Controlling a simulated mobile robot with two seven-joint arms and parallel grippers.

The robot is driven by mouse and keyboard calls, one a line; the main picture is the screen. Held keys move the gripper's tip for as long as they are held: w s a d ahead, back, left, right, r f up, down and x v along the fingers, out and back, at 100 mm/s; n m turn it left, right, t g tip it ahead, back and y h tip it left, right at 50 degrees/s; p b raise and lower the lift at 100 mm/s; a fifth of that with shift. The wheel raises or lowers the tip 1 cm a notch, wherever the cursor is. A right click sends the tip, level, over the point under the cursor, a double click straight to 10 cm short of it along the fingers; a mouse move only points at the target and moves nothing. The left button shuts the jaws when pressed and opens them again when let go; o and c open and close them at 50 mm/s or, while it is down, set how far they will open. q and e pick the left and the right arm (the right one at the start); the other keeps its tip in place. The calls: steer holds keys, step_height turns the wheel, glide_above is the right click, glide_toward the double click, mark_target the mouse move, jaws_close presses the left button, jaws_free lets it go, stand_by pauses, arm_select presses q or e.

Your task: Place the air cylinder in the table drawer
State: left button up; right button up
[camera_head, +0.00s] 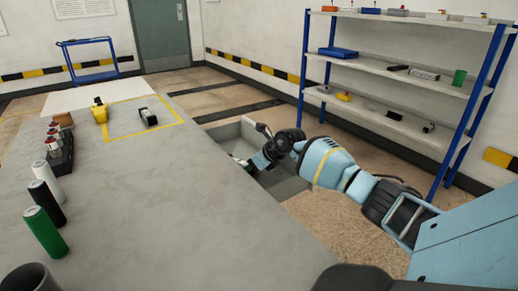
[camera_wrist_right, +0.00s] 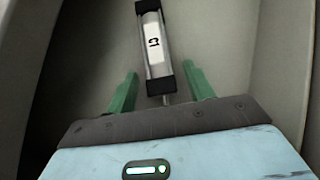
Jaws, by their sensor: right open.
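The air cylinder (camera_wrist_right: 154,42), a silver body with black end caps, a white label and a thin rod, is inside the open table drawer (camera_head: 283,186). In the right wrist view its near cap and rod are between the two green fingers of my right gripper (camera_wrist_right: 160,76), which are spread with gaps on both sides. In the head view my right arm reaches down into the drawer. The cylinder cannot be made out there. My left gripper is not in view.
The grey table (camera_head: 150,200) carries several bottles and cans along its left side. A blue shelf rack (camera_head: 391,118) stands at the right. The table's middle is clear.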

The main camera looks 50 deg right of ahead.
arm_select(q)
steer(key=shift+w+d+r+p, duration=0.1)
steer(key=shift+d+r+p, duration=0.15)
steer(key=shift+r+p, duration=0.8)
arm_select(e)
steer(key=v, duration=1.1)
steer(key=shift+s+r, duration=0.25)
steer(key=shift+r, duration=0.05)
steer(key=shift+f, duration=0.1)
